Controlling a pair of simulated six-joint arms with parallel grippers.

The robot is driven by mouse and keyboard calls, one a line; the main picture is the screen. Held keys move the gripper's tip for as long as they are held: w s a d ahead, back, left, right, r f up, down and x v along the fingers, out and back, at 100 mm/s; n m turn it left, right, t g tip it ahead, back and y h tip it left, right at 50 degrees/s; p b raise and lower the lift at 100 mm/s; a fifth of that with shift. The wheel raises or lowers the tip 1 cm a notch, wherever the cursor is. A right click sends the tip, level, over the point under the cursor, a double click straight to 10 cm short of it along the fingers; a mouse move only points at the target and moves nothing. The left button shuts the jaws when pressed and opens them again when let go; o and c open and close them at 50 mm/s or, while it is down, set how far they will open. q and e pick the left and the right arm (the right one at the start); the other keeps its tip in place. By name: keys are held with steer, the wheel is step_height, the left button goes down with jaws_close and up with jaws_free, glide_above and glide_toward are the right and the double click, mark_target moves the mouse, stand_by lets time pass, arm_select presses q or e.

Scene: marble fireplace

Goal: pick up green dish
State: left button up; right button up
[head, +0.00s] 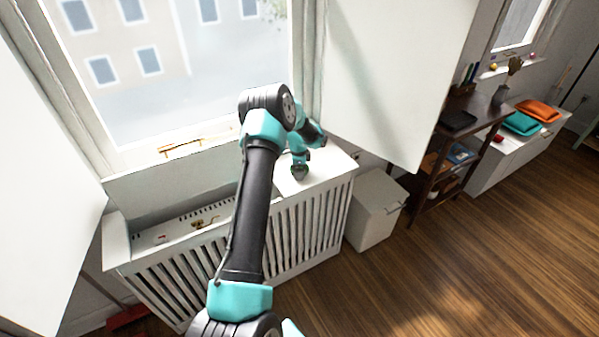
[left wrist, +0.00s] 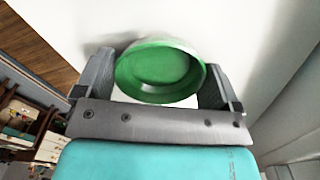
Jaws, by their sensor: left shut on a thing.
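The green dish (left wrist: 160,72) is a round, shallow bowl, seen in the left wrist view between the two grey fingers of my left gripper (left wrist: 157,55). The fingers touch or nearly cover its left and right sides, and the gripper is shut on it. A white surface lies behind the dish; whether the dish rests on it or is lifted, I cannot tell. In the head view my left gripper (head: 299,171) points down at the white top of the radiator cover (head: 325,165). The dish is not clearly visible there. My right gripper is not in view.
The window (head: 170,60) stands behind the radiator cover, with open white shutters on both sides. A white bin (head: 372,210) stands right of the cover. A dark shelf (head: 440,150) and a low white cabinet (head: 515,150) with orange and teal cushions are farther right.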

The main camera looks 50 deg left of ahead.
arm_select(q)
steer(key=shift+c, duration=0.5)
steer(key=shift+r, duration=0.1)
steer(key=shift+r, duration=0.5)
steer(key=shift+s+d+r, duration=0.1)
steer(key=shift+r, duration=0.55)
steer(key=shift+s+d+r, duration=0.1)
steer(key=shift+r, duration=0.5)
steer(key=s+d+r, duration=0.1)
steer(key=s+d, duration=0.9)
steer(key=d, duration=0.1)
steer(key=shift+d+r, duration=0.15)
steer(key=shift+d, duration=0.2)
